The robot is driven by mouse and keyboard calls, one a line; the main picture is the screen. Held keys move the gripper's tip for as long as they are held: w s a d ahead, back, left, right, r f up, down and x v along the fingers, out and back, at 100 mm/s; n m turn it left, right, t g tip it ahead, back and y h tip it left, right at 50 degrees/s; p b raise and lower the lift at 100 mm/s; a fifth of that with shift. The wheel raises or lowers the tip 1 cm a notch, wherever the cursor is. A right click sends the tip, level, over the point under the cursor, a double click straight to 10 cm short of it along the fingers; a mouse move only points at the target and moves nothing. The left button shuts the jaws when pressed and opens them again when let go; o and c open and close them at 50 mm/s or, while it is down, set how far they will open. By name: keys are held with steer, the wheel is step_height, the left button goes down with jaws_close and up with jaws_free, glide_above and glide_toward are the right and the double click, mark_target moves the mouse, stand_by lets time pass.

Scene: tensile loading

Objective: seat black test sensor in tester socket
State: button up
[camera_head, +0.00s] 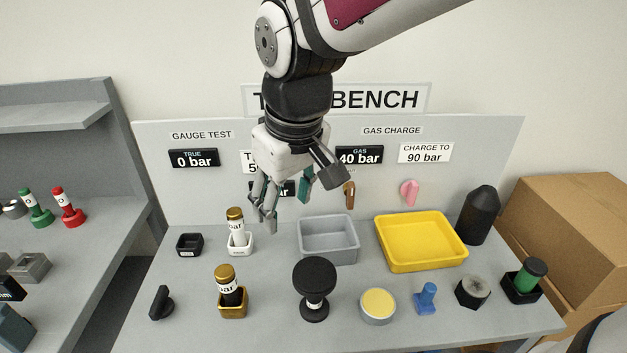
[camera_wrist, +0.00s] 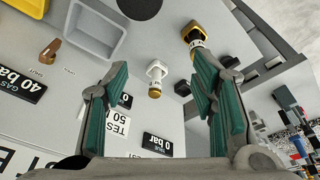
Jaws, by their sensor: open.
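A small black empty-looking socket (camera_head: 189,244) is left of the white one. I cannot tell which socket is the tester's. My gripper (camera_head: 287,208) is open and empty, above the bench's back, right of the white socket.
A grey tray (camera_head: 327,259) and a yellow tray (camera_head: 422,264) lie right of my gripper. The back panel (camera_head: 480,150) rises close behind my gripper.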

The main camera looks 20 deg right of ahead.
steer(key=s+d+r+m+t, duration=0.2)
steer(key=s+d, duration=0.4)
steer(key=s, duration=0.5)
steer(key=shift+d+r+m+t, duration=0.3)
steer(key=shift+r+m, duration=0.5)
steer(key=shift+m, duration=0.2)
